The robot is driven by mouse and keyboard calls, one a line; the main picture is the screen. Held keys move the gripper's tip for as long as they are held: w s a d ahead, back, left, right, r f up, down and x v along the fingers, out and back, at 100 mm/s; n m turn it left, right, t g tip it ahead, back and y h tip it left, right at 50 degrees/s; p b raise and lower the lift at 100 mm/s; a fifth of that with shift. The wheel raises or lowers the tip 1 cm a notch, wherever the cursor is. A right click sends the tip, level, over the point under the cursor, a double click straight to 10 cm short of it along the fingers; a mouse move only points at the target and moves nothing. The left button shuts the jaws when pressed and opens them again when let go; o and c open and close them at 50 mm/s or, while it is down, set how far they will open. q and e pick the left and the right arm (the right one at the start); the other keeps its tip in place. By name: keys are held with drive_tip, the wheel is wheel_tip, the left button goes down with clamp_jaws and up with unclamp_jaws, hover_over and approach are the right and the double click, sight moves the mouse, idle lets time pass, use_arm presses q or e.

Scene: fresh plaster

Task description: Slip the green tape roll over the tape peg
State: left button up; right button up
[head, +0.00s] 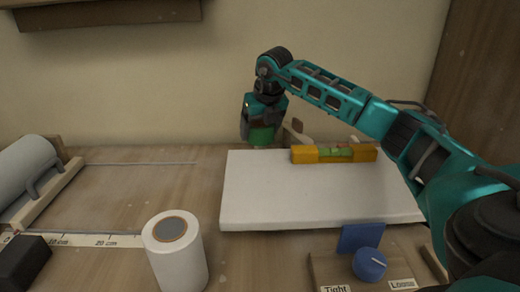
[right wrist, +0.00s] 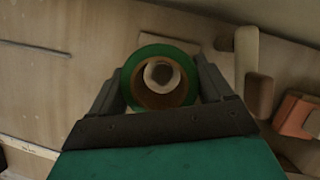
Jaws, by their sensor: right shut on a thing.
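My right gripper (head: 263,117) is shut on the green tape roll (head: 262,137), low behind the back left edge of the white board. In the right wrist view the green tape roll (right wrist: 136,66) sits between the two fingers (right wrist: 163,78), its hole facing the camera. A pale round end with a darker centre, apparently the tape peg (right wrist: 150,73), shows within the hole. I cannot tell whether the peg passes into the roll or lies beneath it. The head view hides the peg behind the roll and gripper. My left gripper is out of view.
A white board (head: 270,200) carries an orange level (head: 305,155). A wooden piece (head: 297,130) is close to the right of the gripper. A white roll (head: 180,262) stands in front; a blue knob (head: 369,265) is front right. A grey roller (head: 25,167) lies left.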

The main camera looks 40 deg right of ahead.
sight(260, 145)
wheel_tip(260, 145, down, 5)
drive_tip(key=shift+r+b, duration=0.1)
drive_tip(key=shift+b, duration=0.3)
drive_tip(key=shift+f, duration=0.2)
drive_tip(key=o, duration=1)
drive_tip(key=shift+c, duration=0.2)
